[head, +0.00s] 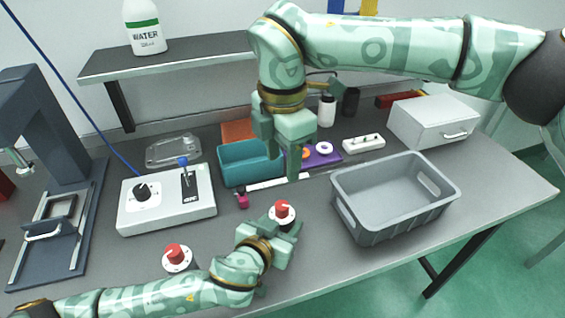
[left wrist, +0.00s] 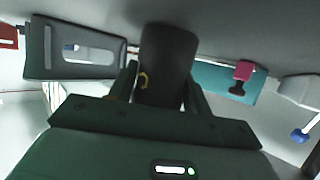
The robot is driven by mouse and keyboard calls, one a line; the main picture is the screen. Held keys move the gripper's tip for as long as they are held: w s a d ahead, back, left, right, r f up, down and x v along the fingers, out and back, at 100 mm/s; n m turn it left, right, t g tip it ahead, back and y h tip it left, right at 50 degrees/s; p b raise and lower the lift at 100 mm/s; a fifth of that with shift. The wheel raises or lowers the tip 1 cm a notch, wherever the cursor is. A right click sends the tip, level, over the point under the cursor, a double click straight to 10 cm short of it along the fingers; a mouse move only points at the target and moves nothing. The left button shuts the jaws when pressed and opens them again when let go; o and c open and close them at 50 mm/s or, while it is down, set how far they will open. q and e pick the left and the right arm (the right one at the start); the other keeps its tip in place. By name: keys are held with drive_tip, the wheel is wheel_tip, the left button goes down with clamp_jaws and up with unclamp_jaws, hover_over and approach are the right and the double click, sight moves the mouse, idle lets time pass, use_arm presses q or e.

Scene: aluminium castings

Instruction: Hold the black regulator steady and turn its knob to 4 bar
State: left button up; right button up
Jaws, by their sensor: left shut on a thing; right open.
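The black regulator (left wrist: 165,65) is a dark upright cylinder with a small yellow hexagon mark. My left gripper (head: 285,232) is shut on its body, with one finger on each side in the left wrist view. In the head view its red knob (head: 282,209) shows on top, over a white dial face. The dial marks are too small to read. My right gripper (head: 284,162) is open and empty, pointing down above and behind the knob, apart from it. A second red knob on a white dial (head: 177,258) stands at the front left, its body largely hidden.
A grey crate (head: 375,233) stands right of the regulator. Behind are a teal bin (head: 234,173), a small pink-and-black item (head: 243,200) and a purple tray (head: 322,160). A white control box (head: 165,212) and dark press stand left.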

use_arm(q)
drive_tip(key=o, duration=1.2)
